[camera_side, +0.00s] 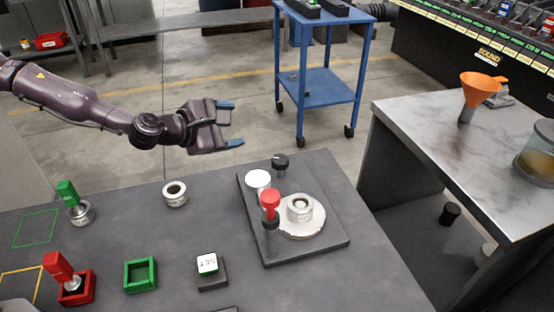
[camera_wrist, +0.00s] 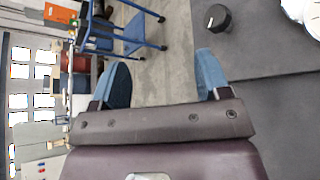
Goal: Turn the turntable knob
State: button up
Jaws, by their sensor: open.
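A dark round knob (camera_side: 280,164) with a light mark stands at the back edge of a dark grey board; it also shows in the wrist view (camera_wrist: 217,18) at the top, right of my fingers. A white turntable disc (camera_side: 312,231) lies on the board, bearing a white ring-shaped part (camera_side: 299,207). My gripper (camera_side: 232,124) hangs in the air left of and above the knob, its blue fingers apart with nothing between them. In the wrist view my gripper (camera_wrist: 163,70) is also apart from the knob.
On the board (camera_side: 325,254) are a red-topped post (camera_side: 270,205) and a white round cap (camera_side: 258,179). The table also holds a green-handled piece (camera_side: 68,192), a red-handled piece (camera_side: 58,267), a green frame (camera_side: 140,274) and a SET button (camera_side: 207,264). Space around my gripper is clear.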

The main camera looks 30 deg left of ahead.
jog(key=s+d+r+n+g+h, duration=0.1)
jog(key=s+d+r+n+h, duration=0.1)
jog(key=s+r+n, duration=0.35)
jog(key=n, duration=0.2)
send_near(274, 160)
jog(key=x, duration=1)
jog(key=shift+w+d+f, duration=0.15)
jog(key=shift+w+d, duration=0.1)
jog(key=c, duration=0.9)
